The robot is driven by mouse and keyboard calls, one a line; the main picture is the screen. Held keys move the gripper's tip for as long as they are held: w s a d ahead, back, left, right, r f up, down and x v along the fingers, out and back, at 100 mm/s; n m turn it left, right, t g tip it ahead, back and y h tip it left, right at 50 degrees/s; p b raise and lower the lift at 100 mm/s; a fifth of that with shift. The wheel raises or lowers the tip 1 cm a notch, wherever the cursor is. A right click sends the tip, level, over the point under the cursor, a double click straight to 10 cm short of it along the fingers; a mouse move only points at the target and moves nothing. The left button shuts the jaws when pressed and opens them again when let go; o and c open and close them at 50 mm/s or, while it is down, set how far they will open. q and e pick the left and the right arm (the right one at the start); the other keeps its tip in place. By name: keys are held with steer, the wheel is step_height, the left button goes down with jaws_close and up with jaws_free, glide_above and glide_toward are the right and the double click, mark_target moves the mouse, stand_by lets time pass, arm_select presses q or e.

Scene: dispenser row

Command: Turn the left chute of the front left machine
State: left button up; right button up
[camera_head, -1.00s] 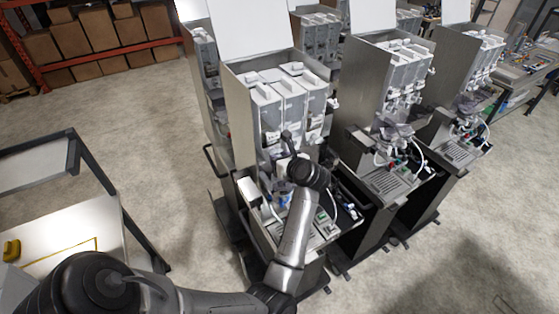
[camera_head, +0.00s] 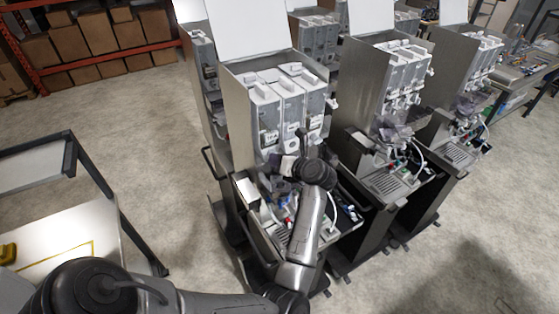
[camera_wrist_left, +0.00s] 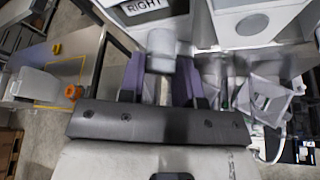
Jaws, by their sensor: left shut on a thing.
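The front left machine (camera_head: 238,115) stands in the middle of the head view, with a row of tall grey-and-white canisters (camera_head: 290,105) in its open cabinet. My left gripper (camera_head: 290,166) is at the front of it, just below the canisters, largely hidden by my wrist. In the left wrist view, my left gripper (camera_wrist_left: 162,75) has its two dark purple fingers on either side of a pale chute (camera_wrist_left: 161,43) and is shut on it. A canister labelled "RIGHT" (camera_wrist_left: 146,6) is just above. Another translucent chute (camera_wrist_left: 265,98) hangs to the right, apart from the fingers. My right gripper is out of view.
Similar machines stand to the right (camera_head: 365,95) and behind. White hoses and small parts crowd the area below the chutes. A table with a black frame (camera_head: 118,225) is at the left. The floor (camera_head: 130,120) between table and machine is clear.

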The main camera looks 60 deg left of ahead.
arm_select(q)
steer(key=o, duration=0.9)
steer(key=shift+d, duration=0.1)
